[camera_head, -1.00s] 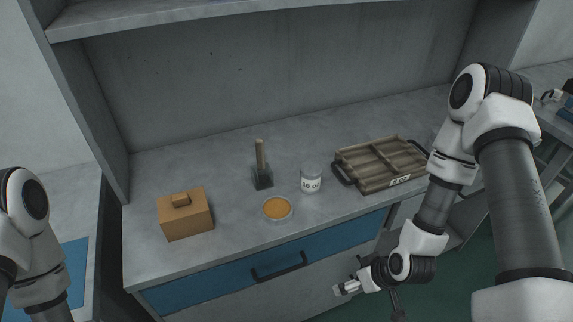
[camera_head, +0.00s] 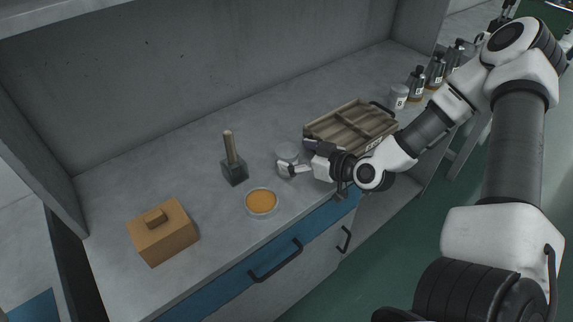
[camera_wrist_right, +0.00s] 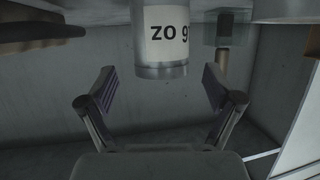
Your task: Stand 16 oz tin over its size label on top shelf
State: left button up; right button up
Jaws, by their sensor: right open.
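The 16 oz tin (camera_head: 287,152) is a grey can standing upright on the worktop, partly covered by my right gripper (camera_head: 296,158). My left gripper is out of view.
A wooden tray (camera_head: 318,131) with dividers stands close behind my right gripper. A dark block with a wooden handle (camera_head: 235,173), a dish of orange stuff (camera_head: 262,202) and a tan lidded box (camera_head: 165,238) are left of the tin. Another can (camera_head: 398,97) and dark bottles (camera_head: 415,84) stand far right.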

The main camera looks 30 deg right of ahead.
aim_at(284, 148)
jog(key=x, duration=0.2)
jog(key=shift+w+a+f+b, duration=0.15)
jog(key=shift+w+f+b, duration=0.1)
jog(key=shift+b, duration=0.1)
jog(key=shift+w+a, duration=0.15)
jog(key=shift+w, duration=0.15)
jog(key=shift+c, duration=0.9)
jog(key=c, duration=1.3)
jog(key=shift+r, duration=0.65)
notch_tip(284, 148, up, 3)
jog(key=shift+p, duration=0.6)
pick_arm(q)
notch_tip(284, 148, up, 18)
jog(key=p, duration=1.8)
pick_arm(e)
jog(key=s+d, duration=0.3)
jog(key=s, duration=0.1)
jog(key=s+d, duration=0.7)
jog(key=s, duration=0.1)
jog(key=shift+s+d+r, duration=0.15)
jog(key=shift+s+r, duration=0.05)
jog(key=shift+r, duration=0.15)
